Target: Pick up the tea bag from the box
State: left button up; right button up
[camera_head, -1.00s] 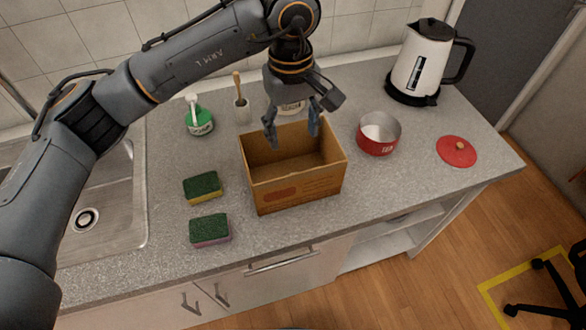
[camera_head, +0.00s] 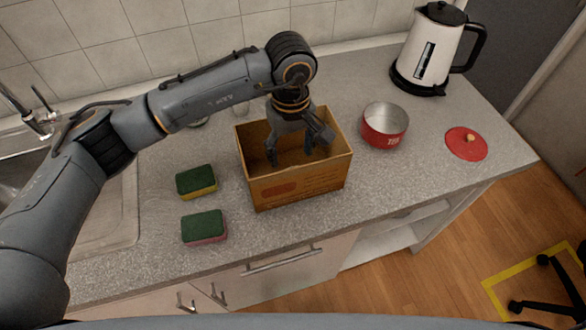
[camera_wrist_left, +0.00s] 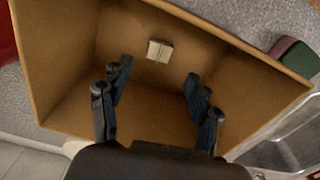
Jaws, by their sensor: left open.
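An open cardboard box (camera_head: 300,190) stands on the grey counter. My left gripper (camera_head: 290,158) points down into it with its fingers inside the walls. In the left wrist view the left gripper (camera_wrist_left: 158,105) is open, with nothing between its fingers. A small pale tea bag (camera_wrist_left: 160,51) lies on the box floor near one wall, ahead of the fingertips and apart from them. The box (camera_wrist_left: 60,60) surrounds it on all sides. The tea bag is hidden in the head view. My right gripper is not in view.
Two green-topped sponges (camera_head: 197,181) (camera_head: 204,228) lie left of the box. A red pot (camera_head: 385,128), its red lid (camera_head: 466,143) and a white kettle (camera_head: 428,50) stand to the right. The sink is at the left.

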pick_arm(q)
jog(key=shift+f, duration=0.3)
jog(key=f+p, duration=0.2)
jog(key=f, duration=0.1)
jog(key=f+p, duration=0.1)
jog(key=f, duration=0.1)
jog(key=shift+s+d, duration=0.25)
jog(key=shift+w+f, duration=0.1)
jog(key=shift+f, duration=0.05)
jog(key=c, duration=0.8)
